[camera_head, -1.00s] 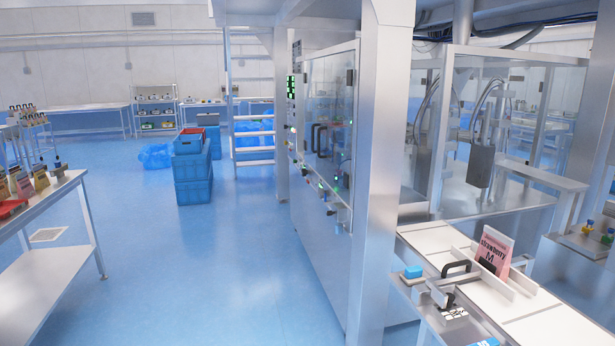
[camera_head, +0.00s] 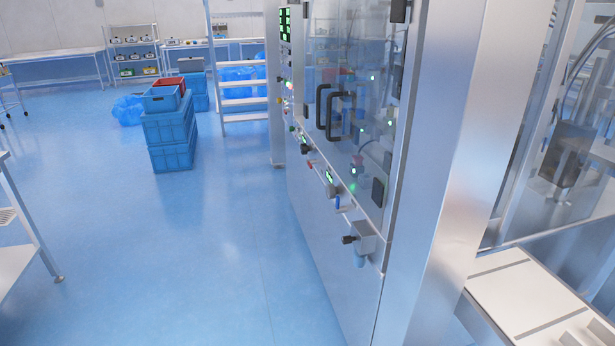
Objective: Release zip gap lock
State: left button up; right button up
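The pouching machine stands on the right, with a clear door (camera_head: 350,90) that has two black handles (camera_head: 333,112). A row of knobs and buttons (camera_head: 318,170) runs along the ledge below the door. At its near end is a grey block with a black knob (camera_head: 365,240). I cannot tell which of these is the zip gap lock. A green-lit display panel (camera_head: 285,25) is at the machine's far upper edge. Neither of my grippers is in view.
A metal column (camera_head: 465,150) stands close on the right, with a white conveyor (camera_head: 525,295) beside it. Stacked blue crates (camera_head: 172,140) stand on the floor at the left. A table (camera_head: 20,255) is at the left edge. The blue floor between is clear.

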aim_at(309, 163)
jog(key=i, duration=0.45)
jog(key=i+j+z, duration=0.1)
jog(key=i+j, duration=0.65)
jog(key=i, duration=0.25)
jog(key=i+j, duration=0.8)
jog(key=i, duration=0.15)
jog(key=i+l+z, duration=0.05)
